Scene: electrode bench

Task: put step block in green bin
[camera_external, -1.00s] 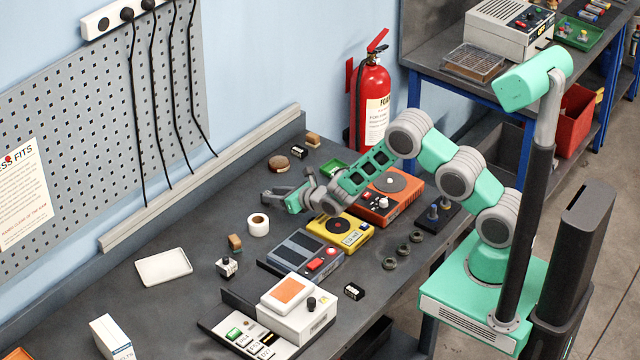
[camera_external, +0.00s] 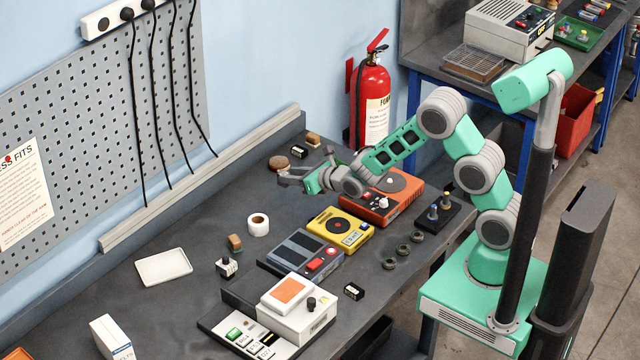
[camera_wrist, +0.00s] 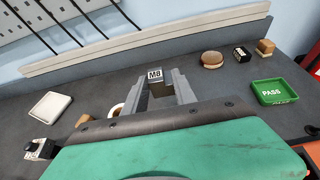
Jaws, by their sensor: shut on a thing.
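My gripper (camera_external: 291,179) is raised above the back of the bench, in front of the back ledge. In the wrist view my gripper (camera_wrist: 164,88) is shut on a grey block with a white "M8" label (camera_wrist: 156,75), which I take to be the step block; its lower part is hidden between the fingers. The green bin (camera_wrist: 275,92), a shallow tray marked "PASS", lies on the bench to the right of my gripper in the wrist view. No block shows in it. In the external view my arm covers most or all of it.
A brown round piece (camera_wrist: 212,59), a black labelled block (camera_wrist: 242,54) and a wooden block (camera_wrist: 265,48) stand behind the bin. An orange device (camera_external: 395,195) and a yellow device (camera_external: 340,228) stand nearby. A tape roll (camera_external: 258,224) and white tray (camera_external: 164,266) lie left.

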